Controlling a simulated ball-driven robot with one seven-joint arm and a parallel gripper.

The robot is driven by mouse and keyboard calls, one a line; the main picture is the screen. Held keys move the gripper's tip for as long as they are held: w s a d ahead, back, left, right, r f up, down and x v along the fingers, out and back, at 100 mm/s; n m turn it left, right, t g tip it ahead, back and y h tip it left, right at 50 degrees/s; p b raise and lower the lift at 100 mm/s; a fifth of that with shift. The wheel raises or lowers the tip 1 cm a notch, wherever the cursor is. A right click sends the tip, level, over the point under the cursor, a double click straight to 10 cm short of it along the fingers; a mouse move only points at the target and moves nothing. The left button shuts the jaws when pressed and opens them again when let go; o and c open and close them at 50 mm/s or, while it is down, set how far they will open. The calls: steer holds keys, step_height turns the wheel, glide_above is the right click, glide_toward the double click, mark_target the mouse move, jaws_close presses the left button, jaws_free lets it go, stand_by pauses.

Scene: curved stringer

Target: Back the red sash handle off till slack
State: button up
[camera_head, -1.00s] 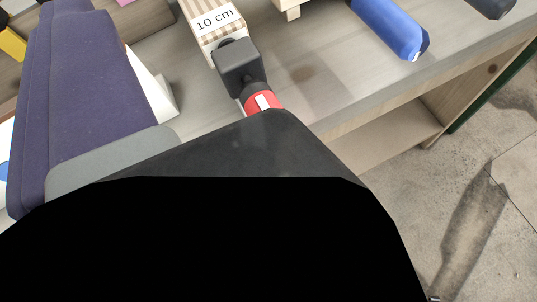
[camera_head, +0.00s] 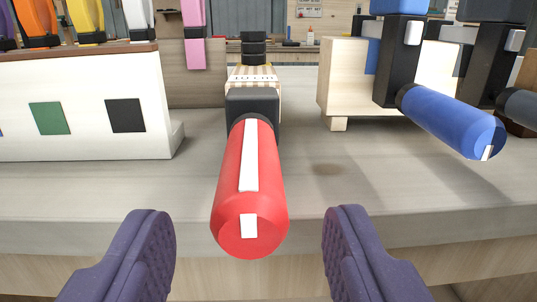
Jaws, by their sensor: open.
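The red sash handle (camera_head: 250,185) is in the middle of the head camera view, its round end towards me. A white stripe runs along its upper side, and a white mark on its end face points up. The handle joins a black clamp block (camera_head: 252,101) in front of a striped wooden piece (camera_head: 262,79). My gripper (camera_head: 248,213) is open, its purple padded fingers low on either side of the handle. Clear gaps show on both sides and neither finger touches it. I cannot tell whether the fingertips reach past the handle's end.
A blue handle (camera_head: 448,118) sticks out at the right, with a dark grey handle (camera_head: 520,106) beyond it. A white rack (camera_head: 85,120) with coloured squares and several coloured clamps stands at left. The grey worktop (camera_head: 190,190) is clear around the red handle.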

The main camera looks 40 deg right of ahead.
mark_target(250, 185)
steer(key=b+x, duration=0.1)
steer(key=x, duration=0.4)
steer(key=shift+w+d, duration=0.25)
steer(key=shift+w, duration=0.05)
steer(key=shift+c, duration=0.5)
jaws_close()
